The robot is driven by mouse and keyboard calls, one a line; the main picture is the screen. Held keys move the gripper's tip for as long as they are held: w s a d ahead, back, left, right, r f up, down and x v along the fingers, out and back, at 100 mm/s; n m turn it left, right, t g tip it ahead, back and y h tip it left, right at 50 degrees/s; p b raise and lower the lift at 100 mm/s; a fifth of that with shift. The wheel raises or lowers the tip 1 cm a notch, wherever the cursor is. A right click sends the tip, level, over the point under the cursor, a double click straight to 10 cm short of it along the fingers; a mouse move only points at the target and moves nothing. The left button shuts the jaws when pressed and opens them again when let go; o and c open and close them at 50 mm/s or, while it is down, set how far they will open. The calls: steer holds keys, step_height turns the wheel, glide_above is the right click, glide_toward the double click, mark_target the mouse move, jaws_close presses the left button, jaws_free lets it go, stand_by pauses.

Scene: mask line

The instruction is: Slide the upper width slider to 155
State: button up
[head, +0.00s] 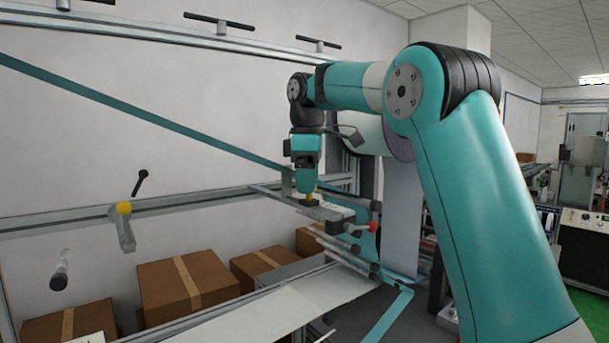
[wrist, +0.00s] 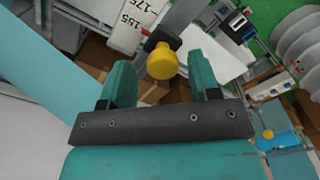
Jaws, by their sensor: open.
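My gripper (head: 306,186) is over a slider with a yellow knob (head: 311,197). In the wrist view, my gripper (wrist: 160,76) is open, and the yellow knob (wrist: 162,61) lies between the lines of its two teal fingers, with a gap on each side. The knob sits on a dark block (wrist: 164,38) beside a white scale plate (wrist: 128,27). The numbers 175 and 155 show on the plate, 155 nearer my gripper. The slider's pointer against the scale is not clear. In the head view the gripper partly hides the slider.
A red knob (head: 373,227) stands close to the right of the slider. Another yellow knob (head: 124,208) is on a bracket at the left. Cardboard boxes (head: 190,285) stand below, behind a white sheet (head: 262,318). A teal band (head: 130,112) crosses the upper left.

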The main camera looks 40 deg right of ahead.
step_height(320, 180, up, 18)
steer(key=p, duration=0.9)
steer(key=shift+f, duration=0.25)
